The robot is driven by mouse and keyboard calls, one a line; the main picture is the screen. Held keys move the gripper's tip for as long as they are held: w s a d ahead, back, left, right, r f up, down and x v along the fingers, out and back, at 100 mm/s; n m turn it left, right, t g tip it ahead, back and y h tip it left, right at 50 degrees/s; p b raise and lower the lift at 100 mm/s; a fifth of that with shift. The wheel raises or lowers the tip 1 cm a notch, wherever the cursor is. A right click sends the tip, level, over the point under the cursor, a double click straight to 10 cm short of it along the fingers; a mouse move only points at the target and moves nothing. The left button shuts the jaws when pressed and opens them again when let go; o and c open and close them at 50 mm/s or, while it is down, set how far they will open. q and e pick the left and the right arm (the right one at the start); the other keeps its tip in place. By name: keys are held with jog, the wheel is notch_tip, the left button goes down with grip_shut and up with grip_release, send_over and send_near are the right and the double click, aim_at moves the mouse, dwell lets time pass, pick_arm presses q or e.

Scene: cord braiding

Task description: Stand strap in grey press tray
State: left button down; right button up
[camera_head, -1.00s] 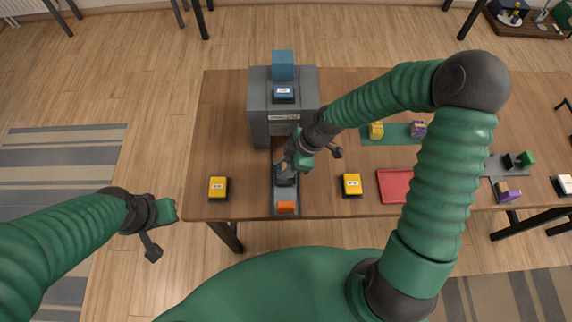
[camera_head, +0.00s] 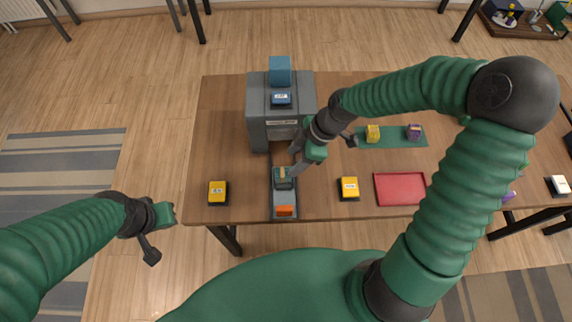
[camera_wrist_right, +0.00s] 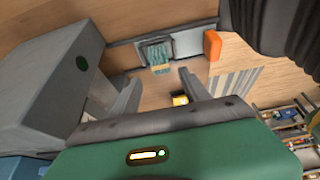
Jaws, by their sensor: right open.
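The grey press tray (camera_head: 284,198) lies in front of the grey press, with an orange block at its near end. The strap, a dark green piece with a tan band (camera_head: 284,178), sits in the tray behind the orange block. It also shows in the right wrist view (camera_wrist_right: 157,52), inside the tray (camera_wrist_right: 187,43). My right gripper (camera_head: 294,160) is open and empty, just behind and above the strap and apart from it; both fingers show in the wrist view (camera_wrist_right: 162,88). My left gripper (camera_head: 160,230) hangs off the table's left side; its jaws are unclear.
The grey press (camera_head: 258,128) stands behind the tray with a blue button on it. Yellow buttons flank the tray, left (camera_head: 218,192) and right (camera_head: 348,187). A red tray (camera_head: 398,188) and a green mat (camera_head: 393,141) with small blocks lie to the right. The table's left end is clear.

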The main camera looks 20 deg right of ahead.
jog(key=s+d+r+m+t+h, duration=0.1)
jog(key=s+d+r+m+h, duration=0.3)
jog(key=s+m, duration=0.4)
jog(key=m, duration=0.6)
jog(key=shift+s+r+m+h+p, duration=0.3)
jog(key=shift+r+m+p, duration=0.05)
jog(key=shift+m, duration=0.05)
